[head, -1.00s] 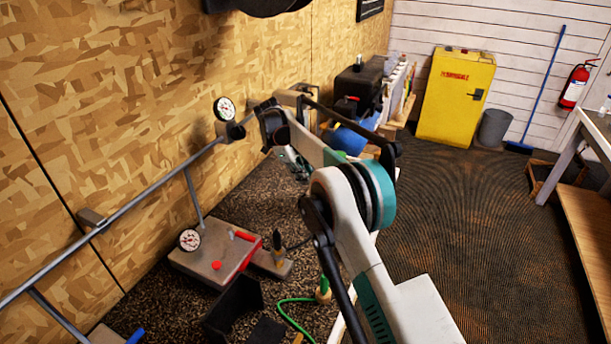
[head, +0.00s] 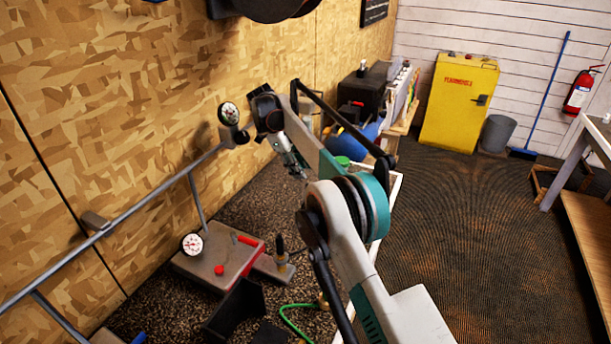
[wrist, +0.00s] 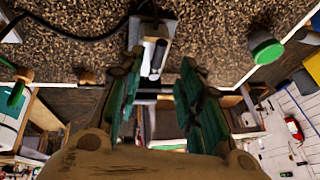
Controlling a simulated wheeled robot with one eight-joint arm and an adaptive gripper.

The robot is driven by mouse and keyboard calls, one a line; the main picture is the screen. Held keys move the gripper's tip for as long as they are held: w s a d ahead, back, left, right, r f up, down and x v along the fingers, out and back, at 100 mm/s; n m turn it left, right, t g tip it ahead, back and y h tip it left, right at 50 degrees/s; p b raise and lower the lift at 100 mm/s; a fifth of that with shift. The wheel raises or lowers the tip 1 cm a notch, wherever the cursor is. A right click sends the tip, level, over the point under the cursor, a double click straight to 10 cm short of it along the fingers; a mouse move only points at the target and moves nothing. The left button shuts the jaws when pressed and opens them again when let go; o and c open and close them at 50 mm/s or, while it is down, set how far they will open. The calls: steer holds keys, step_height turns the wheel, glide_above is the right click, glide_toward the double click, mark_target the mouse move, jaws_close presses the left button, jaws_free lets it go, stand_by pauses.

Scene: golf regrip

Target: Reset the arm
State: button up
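My gripper (wrist: 158,108) fills the middle of the wrist view. Its two green-padded fingers stand apart, with nothing held between them. In the head view my gripper (head: 294,160) is small and partly hidden at the end of my arm, over the back part of the speckled bench (head: 232,212), close to the wood-chip wall. In the wrist view a grey fixture (wrist: 152,35) on the speckled surface shows beyond the gap between the fingers.
A grey block with red handles (head: 218,250) and a dial gauge (head: 192,245) sit on the bench. A metal rail (head: 150,205) runs along the wall. A black bin (head: 232,308) and green hose (head: 290,320) are nearer. Open floor (head: 460,240) lies right.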

steer(key=shift+v, duration=0.75)
steer(key=s+d+r+n+t+y+b, duration=0.1)
steer(key=s+d+r+n, duration=0.15)
steer(key=d+r, duration=0.3)
steer(key=s+d+r+n+y+b, duration=0.1)
steer(key=d+r+n, duration=0.3)
steer(key=r, duration=0.3)
steer(key=s+d+r+n+t+y, duration=0.1)
steer(key=s+d+r+n, duration=0.2)
steer(key=s+d, duration=0.25)
steer(key=s+d+r+n+t, duration=0.1)
steer(key=s+d+r+n, duration=0.1)
steer(key=s+d+r, duration=0.3)
steer(key=s+d+f+n+t+y+b, duration=0.1)
steer(key=s+d+f+n, duration=0.15)
steer(key=s, duration=0.55)
steer(key=s+d+f+n+b, duration=0.1)
steer(key=s+d+f+n, duration=0.15)
steer(key=s, duration=0.55)
steer(key=s+d+f+n+t, duration=0.1)
steer(key=s+d+f+n, duration=0.1)
steer(key=s+f, duration=0.3)
steer(key=s+d+f+n+t+y+b, duration=0.1)
steer(key=s+f+n, duration=0.3)
steer(key=s, duration=0.7)
step_height(320, 180, down, 2)
steer(key=shift+d+f+t, duration=0.25)
steer(key=shift+d+t, duration=0.15)
steer(key=shift+d, duration=0.4)
